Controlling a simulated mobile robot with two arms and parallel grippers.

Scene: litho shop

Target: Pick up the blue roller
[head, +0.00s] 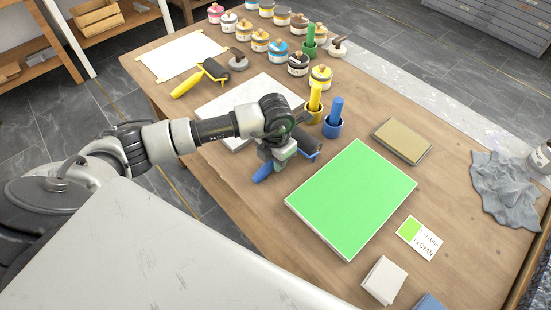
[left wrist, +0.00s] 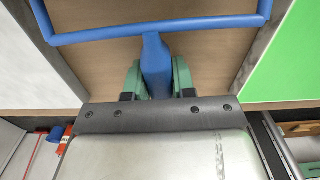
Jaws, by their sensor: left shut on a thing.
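The blue roller (head: 264,172) is at the middle of the wooden table in the head view, between a white slab and a green panel. Its blue handle sticks out below my left gripper (head: 277,163), and its dark roller end shows to the right of the gripper. In the left wrist view the blue handle (left wrist: 155,62) runs between the two green fingers of my left gripper (left wrist: 157,80), which is shut on it. The blue wire frame (left wrist: 150,29) spans the top of that view. I cannot tell whether the roller touches the table. My right gripper is not in view.
The green panel (head: 352,197) lies close on the right, the white slab (head: 264,90) behind the arm. Blue (head: 332,125) and yellow (head: 314,108) cups with tools stand just beyond. A yellow roller (head: 195,80) and several paint jars are farther back. A grey cloth (head: 503,188) lies right.

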